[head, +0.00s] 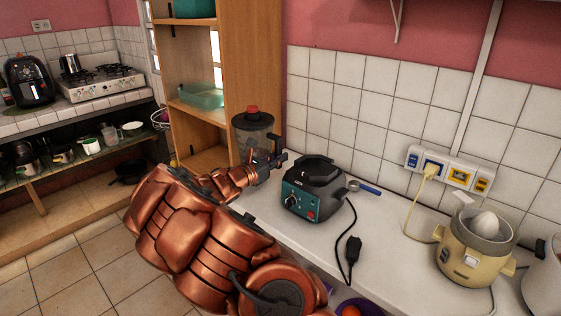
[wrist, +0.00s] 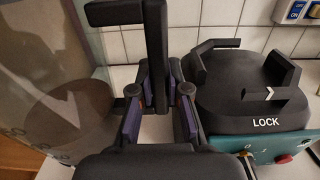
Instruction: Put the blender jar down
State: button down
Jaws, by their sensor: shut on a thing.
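The blender jar (head: 251,140) is clear grey with a dark lid and a red cap. It is upright at the left end of the counter, beside the wooden shelf; I cannot tell whether its bottom touches the counter. In the wrist view its clear wall (wrist: 45,75) fills the left side, and its black handle (wrist: 156,45) rises between my fingers. My gripper (wrist: 160,112) is shut on this handle; in the head view my gripper (head: 276,160) is at the jar's right side. The blender base (head: 312,190), teal and black, stands right of the jar, empty on top.
The white counter (head: 390,222) has free room right of the base, crossed by a black cord and plug (head: 353,248). A blue-handled strainer (head: 362,187) lies behind the base. A yellow juicer (head: 472,248) stands far right. The wooden shelf (head: 236,70) stands close behind the jar.

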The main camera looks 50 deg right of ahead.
jog(key=shift+w+d+f+p, duration=0.4)
jog(key=shift+d+f, duration=0.35)
jog(key=shift+f, duration=0.2)
jog(key=shift+w+d+f+p, duration=0.25)
jog(key=shift+w+d+f, duration=0.15)
jog(key=shift+d+f, duration=0.45)
jog(key=shift+a+f, duration=0.1)
jog(key=shift+f, duration=0.05)
jog(key=c, duration=1.2)
grip_release()
jog(key=shift+o, duration=0.2)
jog(key=a+b, duration=0.2)
jog(key=a, duration=1)
jog(key=shift+w, duration=0.15)
